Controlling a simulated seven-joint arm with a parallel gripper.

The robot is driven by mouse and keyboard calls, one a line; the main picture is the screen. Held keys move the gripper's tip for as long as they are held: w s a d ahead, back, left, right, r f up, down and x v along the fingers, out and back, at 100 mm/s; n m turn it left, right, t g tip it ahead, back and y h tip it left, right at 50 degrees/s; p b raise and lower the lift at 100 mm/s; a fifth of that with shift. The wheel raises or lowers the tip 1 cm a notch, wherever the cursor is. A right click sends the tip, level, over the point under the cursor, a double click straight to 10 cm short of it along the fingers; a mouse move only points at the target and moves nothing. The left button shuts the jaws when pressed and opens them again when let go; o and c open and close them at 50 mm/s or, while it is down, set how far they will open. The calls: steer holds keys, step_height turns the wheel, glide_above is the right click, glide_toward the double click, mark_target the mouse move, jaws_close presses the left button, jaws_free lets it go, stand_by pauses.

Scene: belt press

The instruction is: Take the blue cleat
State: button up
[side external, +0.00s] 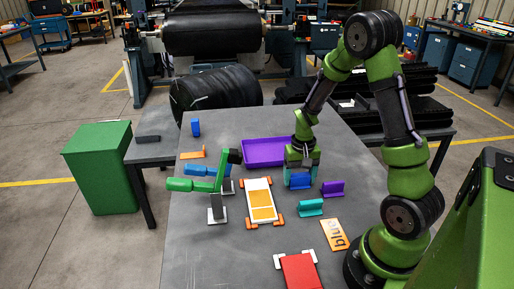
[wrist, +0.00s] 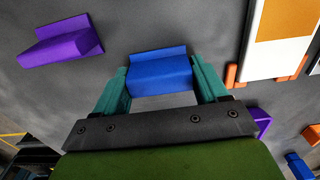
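The blue cleat (side external: 299,181) is on the grey table in the side view, under my gripper (side external: 301,176). In the wrist view the blue cleat (wrist: 160,77), a block with an upright back wall, lies between the two teal fingertips of my gripper (wrist: 160,72). One finger is at each end of it, very close. Whether the fingers press on it or leave a thin gap cannot be told. I see no clear lift off the table.
A purple cleat (side external: 332,188) and a teal cleat (side external: 310,207) stand close by on the right. A purple tray (side external: 250,163) is behind.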

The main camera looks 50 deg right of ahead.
mark_target(300, 175)
steer(key=c, duration=0.3)
step_height(300, 175, up, 10)
steer(key=shift+r, duration=0.1)
steer(key=shift+c, duration=0.3)
